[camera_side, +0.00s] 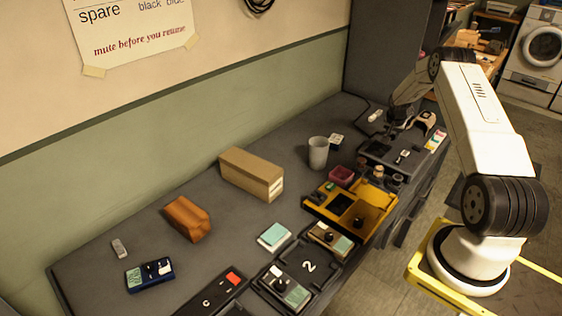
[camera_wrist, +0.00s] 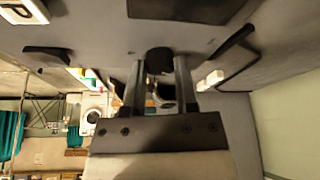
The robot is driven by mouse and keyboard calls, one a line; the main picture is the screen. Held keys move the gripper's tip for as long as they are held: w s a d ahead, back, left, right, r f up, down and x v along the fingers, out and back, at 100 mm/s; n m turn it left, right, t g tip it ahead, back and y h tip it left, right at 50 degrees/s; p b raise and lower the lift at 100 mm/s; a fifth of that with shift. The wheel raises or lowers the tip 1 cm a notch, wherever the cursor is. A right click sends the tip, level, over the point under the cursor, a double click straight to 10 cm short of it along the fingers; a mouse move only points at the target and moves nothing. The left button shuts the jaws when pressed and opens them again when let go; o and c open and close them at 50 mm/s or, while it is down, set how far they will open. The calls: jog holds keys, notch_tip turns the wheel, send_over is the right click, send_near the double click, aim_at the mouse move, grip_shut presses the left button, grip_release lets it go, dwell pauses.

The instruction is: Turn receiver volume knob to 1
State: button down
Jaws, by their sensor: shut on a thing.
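My gripper (camera_wrist: 160,68) is shut on a round dark knob (camera_wrist: 158,57), seen between its two fingers in the wrist view. The knob sits on a grey panel face (camera_wrist: 90,40) that fills the top of that view. In the side view my gripper (camera_side: 397,118) reaches down to the far right end of the bench, over a dark grey device (camera_side: 376,151). The knob's number marks and pointer cannot be read, and the gripper hides the knob in the side view. I cannot tell which device is the receiver by a label.
The dark bench (camera_side: 120,240) runs along the wall. A yellow tray (camera_side: 378,205), a grey cup (camera_side: 318,152), a cardboard box (camera_side: 251,174), an orange block (camera_side: 187,218) and a blue device (camera_side: 150,275) stand on it. A white block (camera_wrist: 210,80) is close right of the fingers.

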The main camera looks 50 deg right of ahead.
jog(key=shift+w+m+g, duration=0.1)
jog(key=shift+m+g, duration=0.4)
jog(key=shift+m, duration=0.9)
jog(key=shift+c, duration=1.9)
grip_release()
jog(key=shift+r, duration=0.1)
jog(key=shift+v, duration=3.7)
jog(key=shift+a, duration=0.15)
